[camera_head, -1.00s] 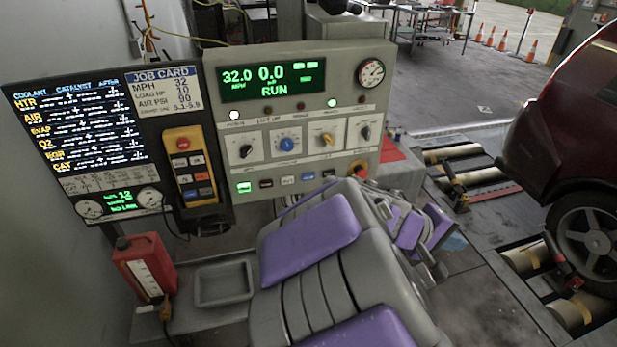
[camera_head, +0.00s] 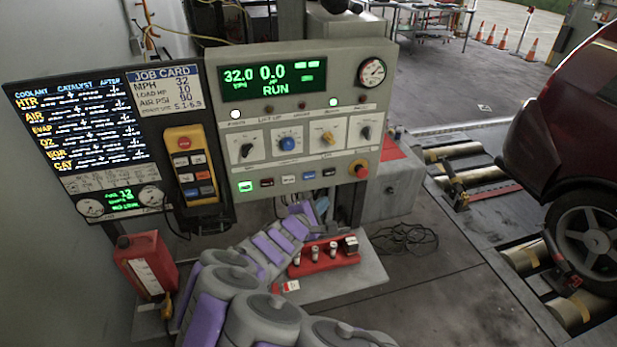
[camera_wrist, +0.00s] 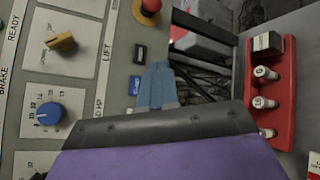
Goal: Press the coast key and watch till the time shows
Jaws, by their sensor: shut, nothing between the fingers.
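The control panel (camera_head: 292,115) stands upright with a green display (camera_head: 273,78) reading 32.0, 0.0 and RUN. A row of small keys runs along its lower edge: a lit green key (camera_head: 246,186), a dark key (camera_head: 267,183), then several more. Their labels are too small to read, so I cannot tell which is the coast key. My gripper (camera_wrist: 157,88) has its blue fingers shut and empty, beside a blue key (camera_wrist: 134,85) and a black key (camera_wrist: 140,54) in the wrist view. Contact with a key cannot be told. In the head view the fingertips (camera_head: 321,205) are below the panel's right-hand keys.
A red stop button (camera_head: 359,169) sits at the panel's lower right corner. A red holder (camera_head: 325,262) with several small cylinders stands below. A red can (camera_head: 146,264) is at left. A car (camera_head: 575,130) stands on rollers at right. Cables lie on the floor.

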